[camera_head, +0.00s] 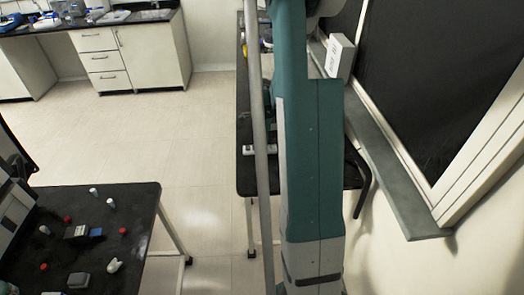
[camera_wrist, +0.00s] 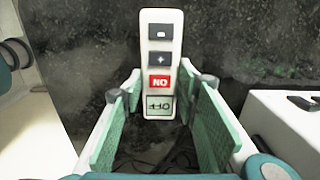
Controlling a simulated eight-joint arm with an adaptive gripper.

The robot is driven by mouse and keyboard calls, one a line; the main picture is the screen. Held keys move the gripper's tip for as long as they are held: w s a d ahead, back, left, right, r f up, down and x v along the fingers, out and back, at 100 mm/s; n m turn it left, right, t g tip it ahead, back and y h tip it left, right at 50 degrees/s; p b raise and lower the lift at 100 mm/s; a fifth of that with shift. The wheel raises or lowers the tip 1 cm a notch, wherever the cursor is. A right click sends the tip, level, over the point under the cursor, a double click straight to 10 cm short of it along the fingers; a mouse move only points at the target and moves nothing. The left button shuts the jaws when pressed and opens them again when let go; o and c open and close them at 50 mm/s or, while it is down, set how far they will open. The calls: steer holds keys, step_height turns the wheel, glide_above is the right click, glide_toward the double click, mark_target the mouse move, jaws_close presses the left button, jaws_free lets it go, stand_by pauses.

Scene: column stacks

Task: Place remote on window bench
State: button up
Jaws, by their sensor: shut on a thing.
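In the wrist view, a white remote (camera_wrist: 160,60) stands lengthwise in the picture, with dark buttons, a red "NO" button and a small display. My gripper (camera_wrist: 160,88) is shut on its lower end, between green-padded fingers. A dark, speckled surface lies behind it; I cannot tell whether the remote touches it. In the head view, the black window bench (camera_head: 246,178) runs along the window wall, largely hidden behind my arm. My gripper and the remote cannot be made out clearly there.
A white object (camera_head: 262,149) lies on the bench beside my arm. A white box (camera_head: 340,55) stands on the grey window ledge (camera_head: 420,222). A black table (camera_head: 135,225) with several small items is at lower left. A white block (camera_wrist: 283,125) is right in the wrist view.

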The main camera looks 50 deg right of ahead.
steer(key=shift+f, duration=1.25)
steer(key=shift+f, duration=0.1)
steer(key=o, duration=0.9)
steer(key=shift+o, duration=0.2)
step_height(320, 180, up, 12)
steer(key=p, duration=0.1)
